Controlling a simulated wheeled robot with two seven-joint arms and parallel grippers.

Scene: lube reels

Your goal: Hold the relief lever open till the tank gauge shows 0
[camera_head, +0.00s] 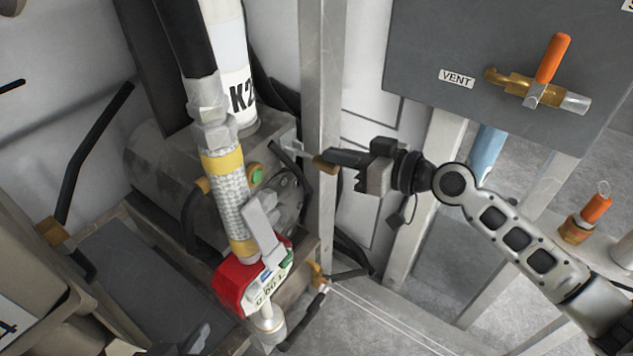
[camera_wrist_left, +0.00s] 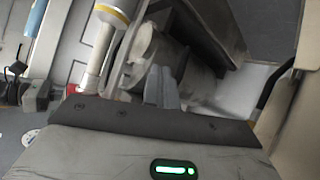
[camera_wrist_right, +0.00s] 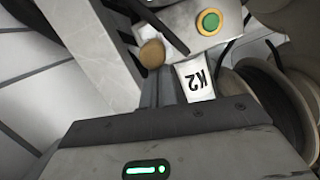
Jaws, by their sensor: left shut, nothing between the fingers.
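A short lever with a tan-brown knob (camera_head: 324,165) sticks out from the grey machine beside the post; the knob also shows in the right wrist view (camera_wrist_right: 152,53). I cannot tell for certain that it is the relief lever. My right gripper (camera_head: 335,157) looks shut, its fingertips at the knob, touching or nearly so; its fingers also show in the right wrist view (camera_wrist_right: 158,78). My left gripper (camera_head: 203,332) is shut and empty at the bottom edge, left of the red meter; it also shows in the left wrist view (camera_wrist_left: 162,75). I see no readable tank gauge.
A red meter (camera_head: 235,283) hangs under a braided hose (camera_head: 230,195). A green button (camera_head: 257,176) is on the machine. A grey panel (camera_head: 440,40) carries a VENT valve with an orange handle (camera_head: 553,58). A metal post (camera_head: 322,90) stands beside the right fingertips.

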